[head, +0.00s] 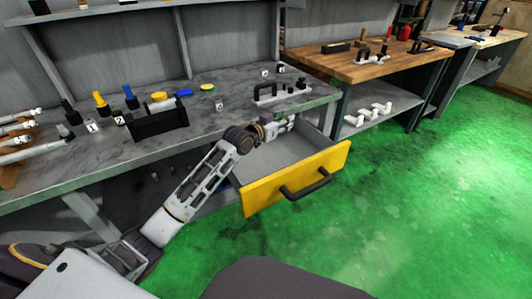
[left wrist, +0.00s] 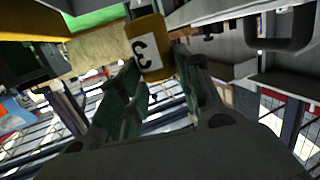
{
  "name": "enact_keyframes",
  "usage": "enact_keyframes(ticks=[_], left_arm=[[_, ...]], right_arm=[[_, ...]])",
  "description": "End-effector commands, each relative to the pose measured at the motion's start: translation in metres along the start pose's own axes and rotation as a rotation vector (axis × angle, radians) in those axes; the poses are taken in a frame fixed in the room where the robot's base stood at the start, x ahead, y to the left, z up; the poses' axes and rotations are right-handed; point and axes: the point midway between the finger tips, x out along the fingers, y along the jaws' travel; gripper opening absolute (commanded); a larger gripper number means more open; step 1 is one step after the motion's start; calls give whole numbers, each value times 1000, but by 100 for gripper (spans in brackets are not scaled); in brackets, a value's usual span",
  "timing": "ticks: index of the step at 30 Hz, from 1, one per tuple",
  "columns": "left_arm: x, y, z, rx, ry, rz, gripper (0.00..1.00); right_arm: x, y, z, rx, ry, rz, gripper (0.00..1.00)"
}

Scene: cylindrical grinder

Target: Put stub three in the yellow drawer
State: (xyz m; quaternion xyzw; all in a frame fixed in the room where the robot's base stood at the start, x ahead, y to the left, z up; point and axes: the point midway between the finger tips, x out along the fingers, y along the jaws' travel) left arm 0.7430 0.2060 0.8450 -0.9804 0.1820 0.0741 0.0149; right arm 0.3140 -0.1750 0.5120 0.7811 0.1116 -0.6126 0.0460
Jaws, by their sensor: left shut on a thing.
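Stub three (left wrist: 151,28) is a yellow-brown piece with a white label marked 3, seen in the left wrist view. My left gripper (left wrist: 158,63) is shut on it, with a finger on each side. In the head view my left gripper (head: 280,126) is at the inner end of the yellow drawer, by the bench edge; the stub cannot be made out clearly there. The yellow drawer (head: 294,181) is pulled out, with a black handle on its front and a grey inside that looks empty where visible. My right gripper is not in view.
The grey bench (head: 238,113) carries a black holder (head: 158,122), a black-handled fixture (head: 282,93), and several small yellow, blue and black pieces and number tags. A wooden-topped bench (head: 365,66) stands at the back right. The green floor (head: 420,185) to the right is clear.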

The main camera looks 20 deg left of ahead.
Motion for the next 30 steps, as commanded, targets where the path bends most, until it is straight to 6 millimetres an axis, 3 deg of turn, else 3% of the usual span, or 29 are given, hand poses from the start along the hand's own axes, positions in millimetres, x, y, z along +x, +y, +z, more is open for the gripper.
enact_keyframes(ticks=[8,21,30], left_arm=[[0,0,0,0,5,0,0],[7,0,49,-1,4,0,0],[9,0,59,1,7,0,0]], right_arm=[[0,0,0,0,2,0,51],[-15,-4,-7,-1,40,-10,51],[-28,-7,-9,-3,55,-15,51]])
